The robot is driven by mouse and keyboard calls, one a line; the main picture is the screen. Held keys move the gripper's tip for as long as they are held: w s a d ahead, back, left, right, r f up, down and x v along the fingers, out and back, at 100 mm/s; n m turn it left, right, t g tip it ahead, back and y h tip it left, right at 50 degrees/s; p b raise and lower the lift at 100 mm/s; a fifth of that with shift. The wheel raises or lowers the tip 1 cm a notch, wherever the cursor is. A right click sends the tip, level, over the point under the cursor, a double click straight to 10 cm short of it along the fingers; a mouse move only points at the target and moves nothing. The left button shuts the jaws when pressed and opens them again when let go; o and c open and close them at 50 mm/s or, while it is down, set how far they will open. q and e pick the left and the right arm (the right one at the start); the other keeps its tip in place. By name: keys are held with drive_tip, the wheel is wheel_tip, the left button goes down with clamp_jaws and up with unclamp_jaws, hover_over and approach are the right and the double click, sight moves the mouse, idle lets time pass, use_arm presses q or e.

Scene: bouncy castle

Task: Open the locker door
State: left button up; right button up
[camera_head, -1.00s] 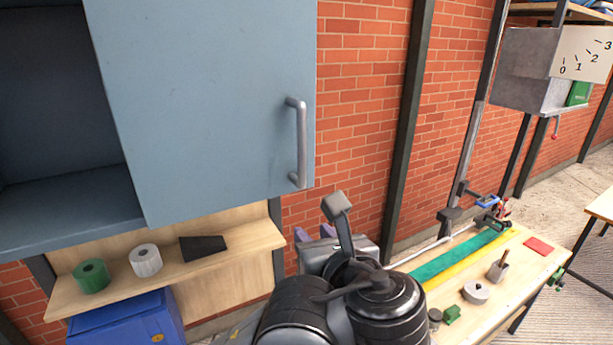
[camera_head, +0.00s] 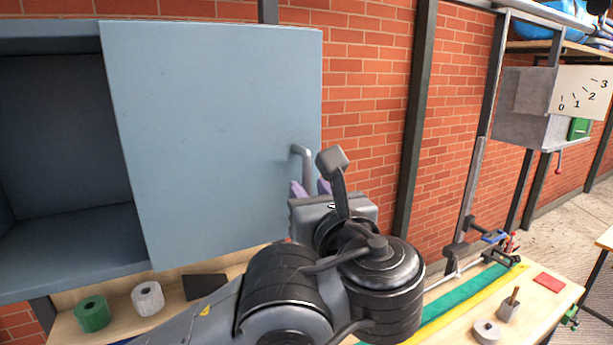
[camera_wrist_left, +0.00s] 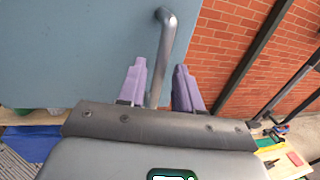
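The blue-grey locker door (camera_head: 215,120) covers the right part of the wall locker. To its left the dark empty interior (camera_head: 65,130) shows. A grey bar handle (camera_head: 302,156) stands upright near the door's right edge; its lower part is hidden in the head view. My left gripper (camera_head: 311,188) is at the lower part of the handle. In the left wrist view, the handle (camera_wrist_left: 165,48) runs down between the purple fingers of the gripper (camera_wrist_left: 159,84), which are open with gaps beside the bar. My right gripper is not in view.
Below the locker, a wooden shelf holds a green roll (camera_head: 92,313), a white roll (camera_head: 148,298) and a dark wedge (camera_head: 205,287). A workbench with a green and yellow strip (camera_head: 462,302) stands at the right. Brick wall lies behind.

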use_arm(q)
drive_tip(key=shift+p+x, duration=0.35)
drive_tip(key=shift+x, duration=1.1)
drive_tip(key=shift+c, duration=0.4)
clamp_jaws()
